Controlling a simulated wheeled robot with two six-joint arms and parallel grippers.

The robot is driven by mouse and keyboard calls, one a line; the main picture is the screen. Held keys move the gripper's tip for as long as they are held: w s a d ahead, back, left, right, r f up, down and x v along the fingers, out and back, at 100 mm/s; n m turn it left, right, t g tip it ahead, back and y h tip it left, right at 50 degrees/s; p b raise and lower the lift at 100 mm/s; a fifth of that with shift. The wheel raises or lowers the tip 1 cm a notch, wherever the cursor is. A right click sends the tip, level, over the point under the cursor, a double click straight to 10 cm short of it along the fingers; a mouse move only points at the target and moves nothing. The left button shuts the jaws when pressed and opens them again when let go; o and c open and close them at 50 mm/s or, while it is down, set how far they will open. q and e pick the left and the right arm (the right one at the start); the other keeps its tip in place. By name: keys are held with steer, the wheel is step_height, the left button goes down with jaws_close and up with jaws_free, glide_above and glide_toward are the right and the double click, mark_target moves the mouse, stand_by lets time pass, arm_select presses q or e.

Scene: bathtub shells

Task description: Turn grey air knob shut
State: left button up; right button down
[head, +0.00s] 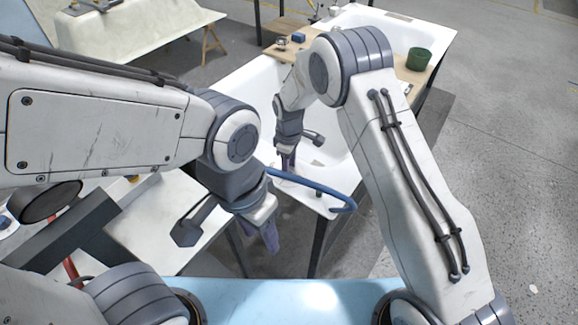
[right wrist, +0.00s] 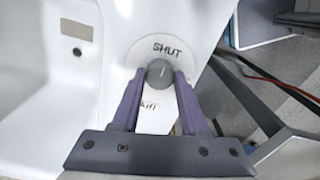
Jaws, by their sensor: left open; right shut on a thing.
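The grey air knob (right wrist: 159,72) sits on the white tub rim (right wrist: 186,28) in the right wrist view. A dark "SHUT" label (right wrist: 168,50) is just above it, and an "AIR" label (right wrist: 149,106) lies below it. My right gripper (right wrist: 160,78) is shut on the knob, with one purple finger on each side. In the head view my right gripper (head: 288,160) reaches down to the tub's near end, where the knob cannot be made out. My left gripper (head: 270,237) is open and empty, away from the tub rim and lower in the picture.
A blue hose (head: 318,184) curves beside the tub's near end. A wooden board (head: 405,72) across the white tub (head: 255,85) bears a green tin (head: 418,59) and a small blue block (head: 298,38). Another tub shell (head: 130,35) stands at the back left. Bare floor lies right.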

steer(key=shift+w+a+r, duration=0.1)
stand_by(0.4)
steer(key=shift+c, duration=2.1)
jaws_free()
step_height(320, 180, up, 10)
steer(key=b, duration=0.1)
steer(key=shift+r, duration=0.2)
